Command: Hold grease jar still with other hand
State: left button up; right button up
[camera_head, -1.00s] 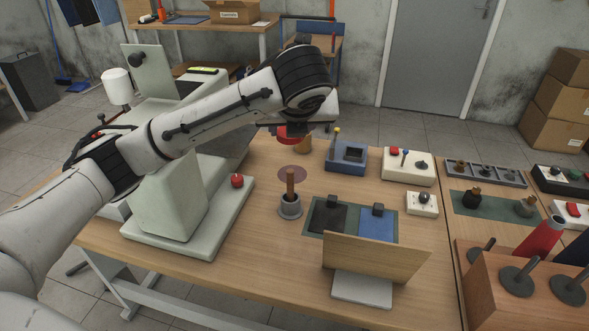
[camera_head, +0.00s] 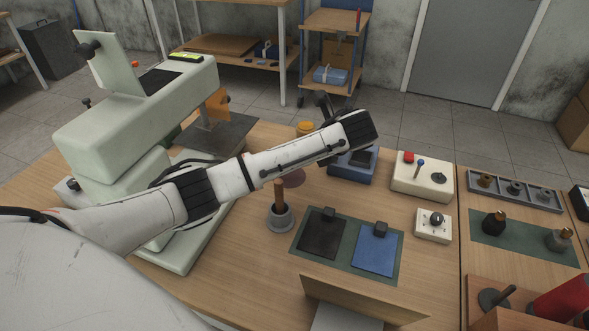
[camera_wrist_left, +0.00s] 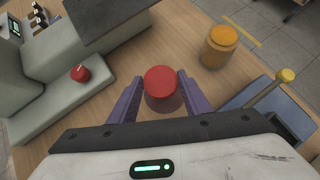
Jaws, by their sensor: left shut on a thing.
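My left gripper (camera_wrist_left: 160,84) is shut on a round red lid-like piece (camera_wrist_left: 162,80), which sits between its two purple fingers above the table. A duller reddish round area shows just below the piece; I cannot tell whether it is part of it. An amber jar (camera_wrist_left: 218,47) with a yellow-orange top, probably the grease jar, stands upright and apart from the fingers, to their upper right in the wrist view. In the head view this jar (camera_head: 305,129) stands beyond my left arm, partly hidden. My left fingers are hidden there. My right gripper is not in view.
A pale green machine (camera_head: 130,120) stands left of my arm. A blue box (camera_head: 352,168) and a white control box (camera_head: 422,177) stand to the right. A grey cup with a wooden-handled tool (camera_head: 280,215) and a green mat (camera_head: 345,270) are nearer.

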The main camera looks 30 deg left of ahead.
aim_at(293, 180)
pick_arm(q)
notch_tip(293, 180, down, 5)
jog(key=shift+r, duration=0.2)
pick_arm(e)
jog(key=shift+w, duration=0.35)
pick_arm(q)
jog(key=shift+f, duration=0.1)
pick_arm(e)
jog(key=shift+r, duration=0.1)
pick_arm(q)
jog(key=o, duration=1)
jog(key=shift+f, duration=0.1)
jog(key=shift+o, duration=0.2)
